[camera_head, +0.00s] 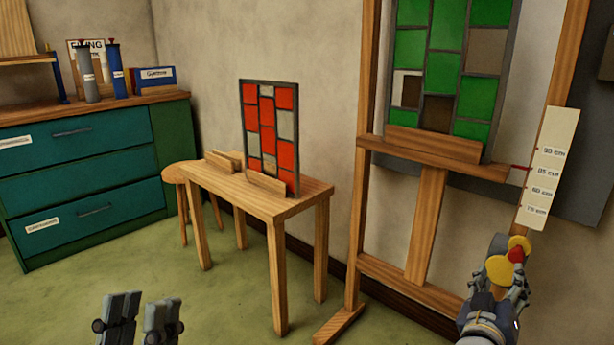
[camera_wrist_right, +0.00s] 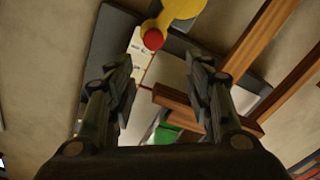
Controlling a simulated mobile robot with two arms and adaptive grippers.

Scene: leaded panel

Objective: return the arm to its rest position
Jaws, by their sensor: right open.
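My right gripper (camera_head: 508,272) is at the lower right of the head view, in front of the easel's right side. In the right wrist view its two fingers (camera_wrist_right: 160,75) stand wide apart with nothing between them. A yellow piece with a red knob (camera_head: 508,262) shows at this gripper in the head view. In the wrist view the yellow piece (camera_wrist_right: 180,10) lies beyond the fingertips, apart from them. My left gripper (camera_head: 140,308) is at the bottom left of the head view, fingers apart and empty, over the green floor.
A wooden easel (camera_head: 430,200) holds a green leaded panel (camera_head: 410,48). A white scale strip (camera_head: 552,165) hangs beside it before a grey board (camera_head: 590,195). A small table (camera_head: 240,190) bears a red leaded panel (camera_head: 285,97). A green cabinet (camera_head: 90,185) stands left. The front floor is clear.

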